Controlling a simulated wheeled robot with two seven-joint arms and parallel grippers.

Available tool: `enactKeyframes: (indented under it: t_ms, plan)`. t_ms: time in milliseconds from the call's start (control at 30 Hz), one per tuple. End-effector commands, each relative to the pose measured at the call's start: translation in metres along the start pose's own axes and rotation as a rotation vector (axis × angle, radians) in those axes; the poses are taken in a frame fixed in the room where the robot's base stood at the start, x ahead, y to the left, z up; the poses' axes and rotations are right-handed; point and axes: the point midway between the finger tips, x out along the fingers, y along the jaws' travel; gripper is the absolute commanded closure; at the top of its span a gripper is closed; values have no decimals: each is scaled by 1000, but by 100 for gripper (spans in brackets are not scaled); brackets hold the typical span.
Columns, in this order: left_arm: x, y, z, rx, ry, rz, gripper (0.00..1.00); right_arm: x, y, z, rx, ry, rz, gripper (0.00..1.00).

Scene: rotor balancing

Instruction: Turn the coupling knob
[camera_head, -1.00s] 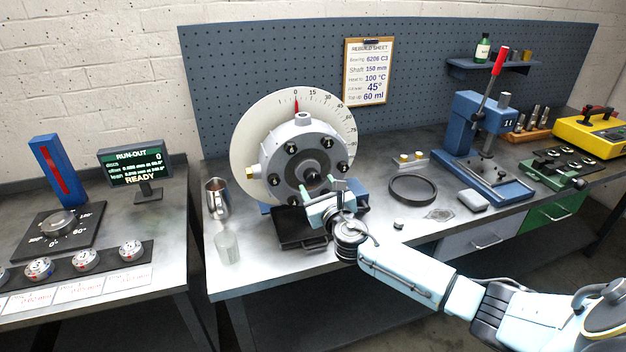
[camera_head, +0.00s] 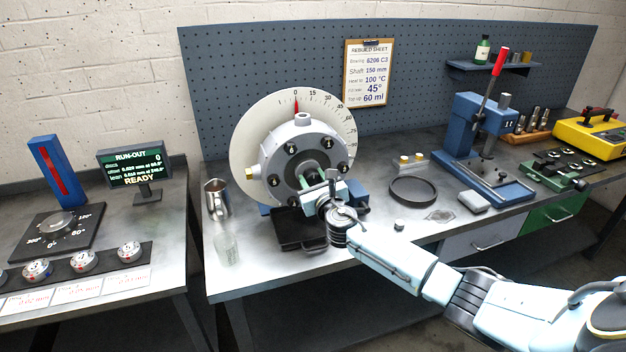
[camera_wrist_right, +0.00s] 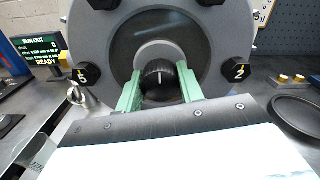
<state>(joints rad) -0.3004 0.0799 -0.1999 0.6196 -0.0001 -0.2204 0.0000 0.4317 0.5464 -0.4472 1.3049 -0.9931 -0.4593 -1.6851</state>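A round black knob (camera_wrist_right: 159,76) with a white mark sits at the centre of the grey rotor housing (camera_wrist_right: 215,45) in the right wrist view. The mark points nearly straight up. My right gripper (camera_wrist_right: 160,85) is open, with one green finger on each side of the knob. A narrow gap seems to show at each finger, and I cannot tell whether either touches it. In the head view my right gripper (camera_head: 308,176) is at the front of the housing (camera_head: 289,158) and largely hides the knob. My left gripper is not in view.
A black tray (camera_head: 290,240) lies below the housing. A metal jug (camera_head: 216,198) and a clear beaker (camera_head: 227,248) stand left of it, a black ring (camera_head: 413,190) lies right. The run-out display (camera_head: 135,167) reads READY. Numbered black bolts (camera_wrist_right: 236,70) surround the knob.

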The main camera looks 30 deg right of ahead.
Motion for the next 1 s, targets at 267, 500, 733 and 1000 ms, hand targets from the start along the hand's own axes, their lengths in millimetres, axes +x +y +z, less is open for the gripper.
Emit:
enactKeyframes:
  t_ms: [267, 500, 733, 1000]
  plan:
    - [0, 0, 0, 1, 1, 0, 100, 0, 0, 0, 13, 0, 1, 85]
    - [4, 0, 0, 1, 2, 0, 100, 0, 0, -1, 107, 0, 1, 85]
    - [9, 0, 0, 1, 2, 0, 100, 0, 0, -1, 292, 0, 0, 85]
    - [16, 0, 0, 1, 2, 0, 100, 0, 0, -2, 549, 1, 0, 85]
